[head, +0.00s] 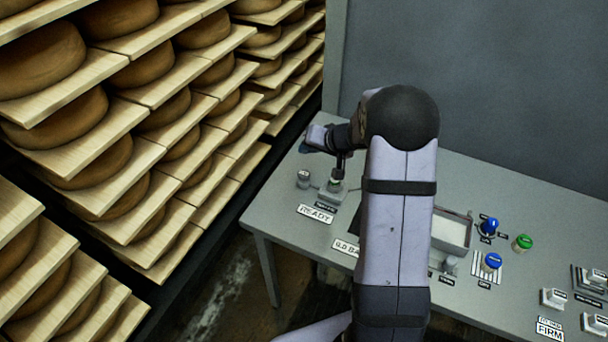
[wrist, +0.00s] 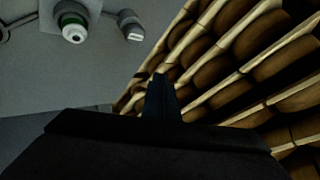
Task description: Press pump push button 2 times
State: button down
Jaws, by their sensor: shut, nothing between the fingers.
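A green-ringed push button with a pale centre (wrist: 74,27) sits on a light box at the upper left of the wrist view.
A grey knob (head: 303,179) stands left of the button. A READY plate (head: 315,214) lies in front. Right of my arm are a white tray (head: 451,230), blue knobs (head: 489,226) and another green button (head: 522,242). Cheese shelves (head: 130,120) rise at left; a grey wall (head: 480,90) stands behind.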

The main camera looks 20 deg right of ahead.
jog(key=b, duration=0.4)
send_over(302, 172)
jog(key=s+d, duration=0.1)
jog(key=s, duration=0.1)
notch_tip(302, 172, down, 6)
jog(key=shift+w+r, duration=0.1)
jog(key=shift+r, duration=0.1)
jog(key=shift+f+b, duration=0.75)
jog(key=shift+b, duration=0.1)
jog(key=shift+f+b, duration=1.3)
jog(key=shift+b, duration=0.75)
dwell(2.0)
jog(key=shift+r, duration=0.15)
jog(key=shift+r+p, duration=0.75)
jog(key=shift+r, duration=0.45)
jog(key=shift+r+p, duration=1.45)
jog(key=shift+r, duration=1.05)
